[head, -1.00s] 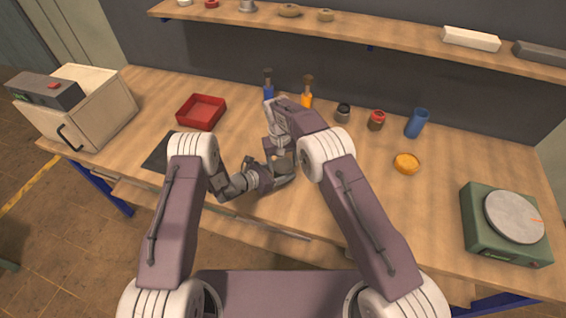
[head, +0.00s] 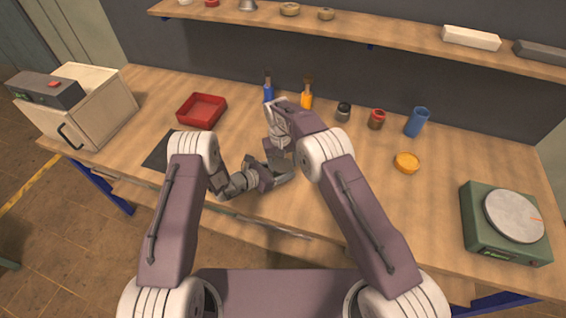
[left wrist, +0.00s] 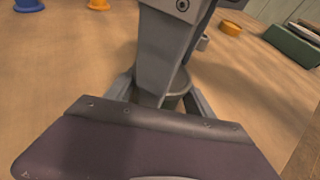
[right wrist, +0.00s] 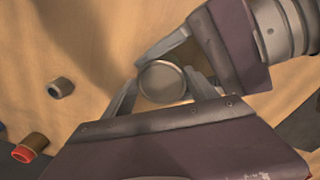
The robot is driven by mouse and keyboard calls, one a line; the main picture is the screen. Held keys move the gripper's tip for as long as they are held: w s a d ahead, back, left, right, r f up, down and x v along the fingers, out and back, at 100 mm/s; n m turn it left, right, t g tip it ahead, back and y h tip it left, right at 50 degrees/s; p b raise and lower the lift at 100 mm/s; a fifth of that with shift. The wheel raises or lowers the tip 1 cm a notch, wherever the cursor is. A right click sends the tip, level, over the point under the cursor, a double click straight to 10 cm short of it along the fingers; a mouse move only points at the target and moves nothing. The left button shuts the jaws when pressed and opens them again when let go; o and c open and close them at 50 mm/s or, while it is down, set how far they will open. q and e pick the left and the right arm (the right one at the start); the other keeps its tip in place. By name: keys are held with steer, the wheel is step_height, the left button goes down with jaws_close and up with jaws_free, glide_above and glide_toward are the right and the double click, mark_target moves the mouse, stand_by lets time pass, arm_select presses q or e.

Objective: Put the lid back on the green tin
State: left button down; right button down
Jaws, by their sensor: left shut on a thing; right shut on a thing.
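My left gripper (head: 284,174) and my right gripper (head: 281,155) meet over the front middle of the table in the head view. In the right wrist view, a round greyish metal piece (right wrist: 163,82) with a raised rim sits between my right gripper's fingers. My left gripper's fingers reach the same spot from the upper right. In the left wrist view, a grey round edge (left wrist: 178,90) shows behind the right gripper's fingers. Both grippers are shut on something. The arms hide most of the tin, and I cannot tell tin from lid or whether they touch.
An orange round piece (head: 407,163), a blue cup (head: 416,122), a red-topped jar (head: 376,119) and a dark jar (head: 343,112) stand to the right and back. A red tray (head: 202,125) is at left, a green plate device (head: 490,240) at right. A shelf (head: 380,36) spans the back.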

arm_select(q)
steer(key=shift+d+r, duration=0.1)
steer(key=shift+d, duration=0.05)
arm_select(e)
steer(key=shift+s+f, duration=0.15)
steer(key=shift+f, duration=0.1)
steer(key=shift+s+a+r+h, duration=0.1)
steer(key=shift+a+r+h, duration=0.1)
steer(key=shift+r+h, duration=0.2)
steer(key=shift+w+d+r, duration=0.15)
steer(key=shift+w+r, duration=0.05)
steer(key=shift+w, duration=0.05)
stand_by(0.5)
steer(key=shift+d+f, duration=0.15)
steer(key=shift+f, duration=0.65)
stand_by(0.6)
steer(key=c, duration=0.6)
jaws_free()
arm_select(q)
steer(key=shift+w, duration=0.1)
arm_select(e)
steer(key=shift+r, duration=0.2)
